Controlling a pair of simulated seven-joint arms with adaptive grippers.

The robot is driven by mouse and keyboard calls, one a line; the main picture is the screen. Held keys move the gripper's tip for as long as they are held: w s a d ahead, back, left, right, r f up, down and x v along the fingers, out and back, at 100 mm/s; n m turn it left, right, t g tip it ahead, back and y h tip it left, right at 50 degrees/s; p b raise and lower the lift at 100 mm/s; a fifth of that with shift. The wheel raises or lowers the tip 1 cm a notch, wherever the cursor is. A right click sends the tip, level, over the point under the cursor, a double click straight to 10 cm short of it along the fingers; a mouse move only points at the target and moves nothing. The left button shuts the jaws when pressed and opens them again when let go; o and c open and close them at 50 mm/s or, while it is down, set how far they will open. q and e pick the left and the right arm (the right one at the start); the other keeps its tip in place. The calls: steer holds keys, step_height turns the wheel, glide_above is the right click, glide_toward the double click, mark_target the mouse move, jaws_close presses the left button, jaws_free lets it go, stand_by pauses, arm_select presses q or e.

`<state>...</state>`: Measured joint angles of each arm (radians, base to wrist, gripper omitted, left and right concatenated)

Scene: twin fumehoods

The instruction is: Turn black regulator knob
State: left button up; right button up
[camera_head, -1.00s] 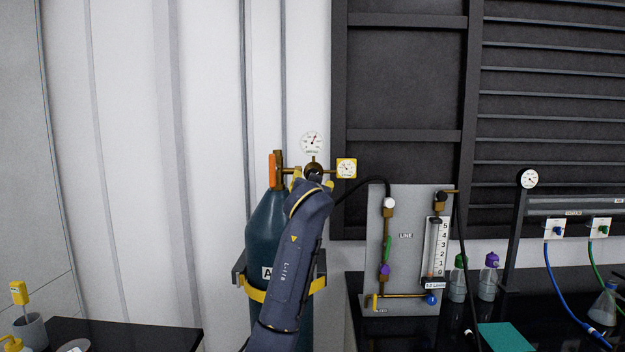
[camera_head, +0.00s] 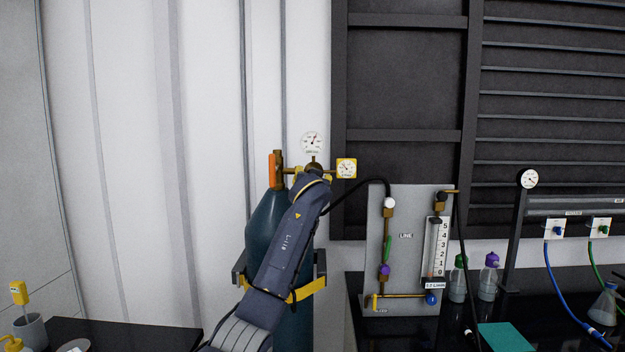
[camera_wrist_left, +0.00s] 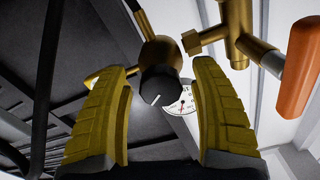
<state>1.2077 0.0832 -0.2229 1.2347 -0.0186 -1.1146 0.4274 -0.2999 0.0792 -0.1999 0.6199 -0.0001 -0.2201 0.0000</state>
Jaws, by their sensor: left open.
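The black regulator knob (camera_wrist_left: 160,88), a dark disc with a white line on its face, shows in the left wrist view on the round brass regulator body (camera_wrist_left: 160,52). My left gripper (camera_wrist_left: 161,76) is open, its two yellow fingers on either side of the knob with a gap at each side. How deep the knob sits between them I cannot tell. In the head view my left gripper (camera_head: 313,177) is in front of the regulator, and the knob is mostly hidden by it. The dark teal gas cylinder (camera_head: 264,225) stands below. My right gripper is not in view.
An orange valve handle (camera_head: 275,171) is left of the regulator. A white gauge (camera_head: 311,142) is above it and a yellow-rimmed gauge (camera_head: 346,168) to its right. A grey flowmeter panel (camera_head: 407,262) stands right of the cylinder, joined by a black hose.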

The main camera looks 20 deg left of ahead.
arm_select(q)
steer(key=shift+c, duration=0.2)
steer(key=c, duration=1.1)
steer(key=shift+a+m, duration=0.1)
steer(key=shift+m, duration=1.5)
steer(key=shift+c, duration=0.2)
steer(key=o, duration=1.2)
steer(key=v, duration=1.2)
